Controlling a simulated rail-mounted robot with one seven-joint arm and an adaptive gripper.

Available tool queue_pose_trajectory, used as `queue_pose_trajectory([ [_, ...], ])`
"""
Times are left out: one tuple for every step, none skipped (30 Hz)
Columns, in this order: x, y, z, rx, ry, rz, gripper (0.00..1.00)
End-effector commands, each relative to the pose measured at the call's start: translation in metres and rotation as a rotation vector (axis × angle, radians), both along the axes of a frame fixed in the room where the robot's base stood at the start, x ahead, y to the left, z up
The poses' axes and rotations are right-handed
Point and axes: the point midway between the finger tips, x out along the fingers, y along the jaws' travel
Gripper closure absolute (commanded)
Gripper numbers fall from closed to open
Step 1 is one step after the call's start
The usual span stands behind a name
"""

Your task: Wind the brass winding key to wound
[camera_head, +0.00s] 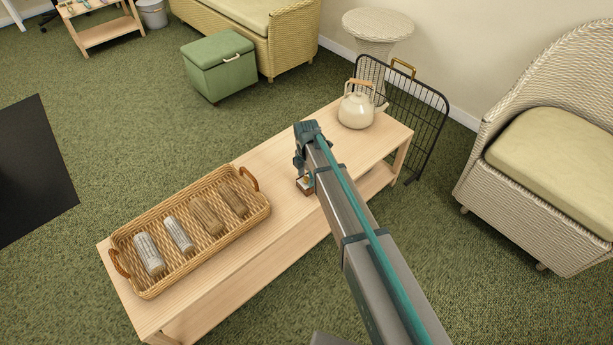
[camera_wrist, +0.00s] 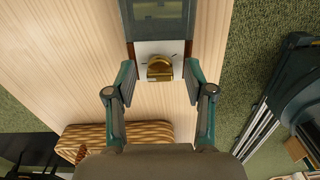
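The brass winding key (camera_wrist: 159,68) sits on a white plate (camera_wrist: 146,47) with reddish-brown wooden edges, in the middle of the wrist view. A dark panel adjoins the plate at the top. My gripper (camera_wrist: 159,82) is open, with one finger on each side of the key and visible gaps between. The fingers do not appear to touch it. In the head view, a small wood-edged device (camera_head: 305,186) stands on the pale wooden table (camera_head: 282,222), just below my gripper. My arm hides much of it, and the key cannot be made out clearly there.
A wicker basket (camera_head: 190,276) with several rolled items lies on the table's left half. A cream kettle (camera_head: 356,108) stands at its far right. A black wire screen (camera_head: 425,110) is beside the right end.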

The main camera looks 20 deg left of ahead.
Motion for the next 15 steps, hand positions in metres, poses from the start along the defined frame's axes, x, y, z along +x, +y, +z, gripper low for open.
queue_pose_trajectory([
  [0.0000,0.0000,0.0001,0.000,0.000,0.000,0.53],
  [0.0000,0.0000,0.0001,0.000,0.000,0.000,0.58],
  [0.0000,0.0000,0.0001,0.000,0.000,0.000,0.65],
  [0.0000,0.0000,0.0001,0.000,0.000,0.000,0.70],
  [0.0000,0.0000,0.0001,0.000,0.000,0.000,0.75],
  [-0.0001,0.0001,0.0001,0.000,0.000,0.000,0.82],
  [-0.0001,0.0001,0.0001,0.000,0.000,0.000,0.87],
  [0.0000,0.0000,0.0001,0.000,0.000,0.000,0.92],
  [-0.0001,0.0001,0.0001,0.000,0.000,0.000,0.98],
  [0.0000,0.0000,0.0001,0.000,0.000,0.000,1.00],
  [-0.0001,0.0001,0.0001,0.000,0.000,0.000,1.00],
  [-0.0001,0.0001,0.0002,0.000,0.000,0.000,1.00],
  [-0.0001,0.0001,0.0002,0.000,0.000,-0.001,1.00],
  [-0.0001,-0.0001,0.0002,0.000,0.000,-0.002,1.00],
  [-0.0001,0.0001,0.0004,0.000,0.000,-0.004,1.00],
])
